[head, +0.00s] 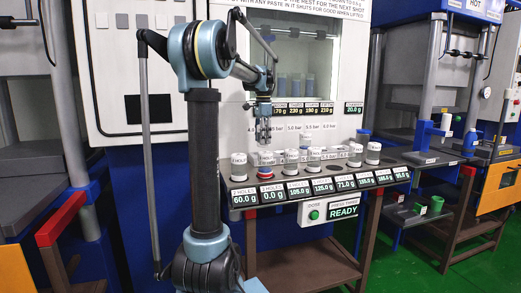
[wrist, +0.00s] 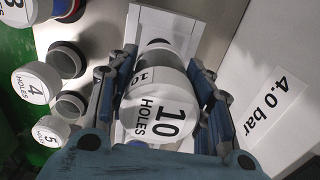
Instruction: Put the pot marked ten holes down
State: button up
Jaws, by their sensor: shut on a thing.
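The pot marked 10 holes (wrist: 160,112) has a white lid with black print and fills the middle of the wrist view. My gripper (wrist: 160,95) has a finger on each side of it and is shut on it. Below the pot in that view is a pale plate (wrist: 125,75); whether the pot touches it I cannot tell. In the head view my gripper (head: 263,138) points down at the window panel, above the row of pots. The held pot is not clearly distinguishable there.
The pots marked 4 holes (wrist: 37,83) and 5 holes (wrist: 50,131) stand close on the left. A label reading 4.0 bar (wrist: 275,107) is on the right. The shelf front carries gram displays (head: 272,195). A box (head: 329,211) reads READY beside a green button.

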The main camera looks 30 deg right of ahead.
aim_at(263, 146)
jog(key=shift+f, duration=2.2)
jog(key=o, duration=1.2)
jog(key=shift+f, duration=0.1)
notch_tip(263, 146, up, 12)
jog(key=shift+r, duration=0.15)
